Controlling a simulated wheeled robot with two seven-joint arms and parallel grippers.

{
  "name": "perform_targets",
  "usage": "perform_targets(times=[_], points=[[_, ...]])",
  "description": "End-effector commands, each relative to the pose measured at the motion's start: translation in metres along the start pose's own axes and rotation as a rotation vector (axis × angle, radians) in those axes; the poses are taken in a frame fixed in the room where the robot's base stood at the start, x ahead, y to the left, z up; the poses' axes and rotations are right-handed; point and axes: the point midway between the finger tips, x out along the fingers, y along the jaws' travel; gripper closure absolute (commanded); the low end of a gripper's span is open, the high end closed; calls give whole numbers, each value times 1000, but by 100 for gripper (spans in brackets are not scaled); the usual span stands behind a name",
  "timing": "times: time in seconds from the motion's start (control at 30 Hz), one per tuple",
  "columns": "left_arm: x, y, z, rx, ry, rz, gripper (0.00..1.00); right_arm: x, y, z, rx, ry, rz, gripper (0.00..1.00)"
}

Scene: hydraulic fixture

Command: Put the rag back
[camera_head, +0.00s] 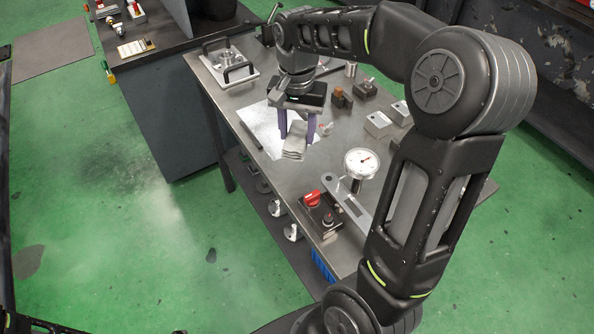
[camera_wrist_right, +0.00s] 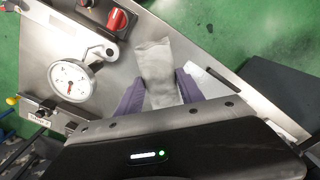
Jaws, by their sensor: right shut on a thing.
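The rag (camera_head: 295,146) is a grey folded cloth above the metal table, next to a bright square plate (camera_head: 262,130). My right gripper (camera_head: 297,130) points down over the table with its purple fingers closed on the rag. In the right wrist view the rag (camera_wrist_right: 157,72) hangs out between the two purple fingers (camera_wrist_right: 160,92). I cannot tell whether the rag's lower end touches the table. My left gripper does not show.
A dial gauge (camera_head: 361,163) and a block with a red knob (camera_head: 318,203) stand near the rag. Small metal blocks (camera_head: 378,124) lie to the right. A fixture with black handles (camera_head: 229,67) sits at the table's far end.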

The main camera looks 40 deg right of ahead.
Motion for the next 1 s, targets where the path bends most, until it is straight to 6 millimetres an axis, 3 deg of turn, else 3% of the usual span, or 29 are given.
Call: perform_targets(times=[0.17, 0.5, 0.83, 1.0], points=[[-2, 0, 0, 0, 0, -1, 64, 10, 0, 0, -2, -3, 2, 100], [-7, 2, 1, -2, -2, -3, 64, 61, 0, 0, -3, -1, 1, 100], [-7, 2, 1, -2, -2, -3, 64, 64, -1, 0, -3, 0, 0, 100], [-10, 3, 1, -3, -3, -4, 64, 84, 0, 0, -3, -2, 3, 100]])
